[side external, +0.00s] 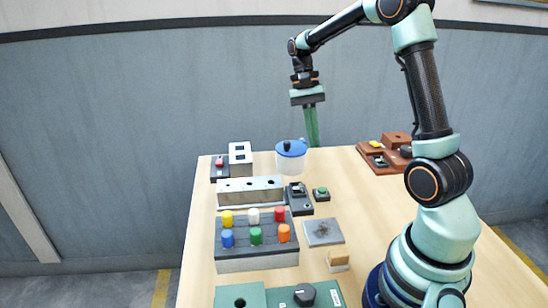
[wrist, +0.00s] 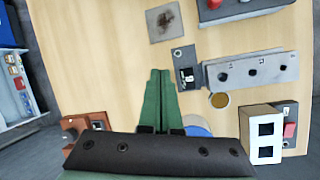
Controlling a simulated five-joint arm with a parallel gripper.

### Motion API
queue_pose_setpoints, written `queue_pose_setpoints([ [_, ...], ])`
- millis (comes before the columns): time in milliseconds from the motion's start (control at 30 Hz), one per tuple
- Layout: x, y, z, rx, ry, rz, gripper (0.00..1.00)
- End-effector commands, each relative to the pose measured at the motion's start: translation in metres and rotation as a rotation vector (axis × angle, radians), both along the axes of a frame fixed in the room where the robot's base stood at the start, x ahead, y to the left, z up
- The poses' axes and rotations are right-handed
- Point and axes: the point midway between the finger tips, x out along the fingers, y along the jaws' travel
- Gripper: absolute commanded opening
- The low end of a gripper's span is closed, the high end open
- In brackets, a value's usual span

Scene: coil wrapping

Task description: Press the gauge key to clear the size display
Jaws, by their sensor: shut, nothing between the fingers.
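My gripper (side external: 313,143) is shut and empty, its green fingers pointing down at the far side of the table. In the wrist view the closed fingers (wrist: 160,74) appear over bare wood, beside a dark gauge-like box (wrist: 186,68). That box (side external: 298,199) stands mid-table in the side view. A small dark box with a green key (side external: 321,193) is just right of it; I do not make it out in the wrist view. A red key (side external: 219,163) on a dark base stands beside a white block with two dark windows (side external: 240,155). No label shows which is the gauge key.
A blue-lidded jar (side external: 290,160) stands near my fingers in the side view. A metal block with holes (side external: 250,190), a rack of coloured caps (side external: 257,258) and a grey pad (side external: 323,232) lie nearer. Brown blocks (side external: 385,155) are at right. Bare wood lies between.

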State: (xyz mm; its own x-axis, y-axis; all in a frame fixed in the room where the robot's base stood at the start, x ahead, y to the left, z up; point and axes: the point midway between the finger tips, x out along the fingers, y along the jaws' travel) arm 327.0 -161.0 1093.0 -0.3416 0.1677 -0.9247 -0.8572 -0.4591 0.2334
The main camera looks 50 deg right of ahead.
Motion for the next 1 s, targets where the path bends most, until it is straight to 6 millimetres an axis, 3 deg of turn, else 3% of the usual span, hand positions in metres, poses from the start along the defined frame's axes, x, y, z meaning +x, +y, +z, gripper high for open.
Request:
queue_pose_setpoints([
  [200, -0.008, -0.031, -0.03, 0.03, 0.164, -0.185, 0.0],
  [400, -0.014, -0.045, -0.046, 0.043, 0.25, -0.278, 0.0],
  [1000, -0.016, -0.047, -0.054, 0.046, 0.274, -0.299, 0.0],
])
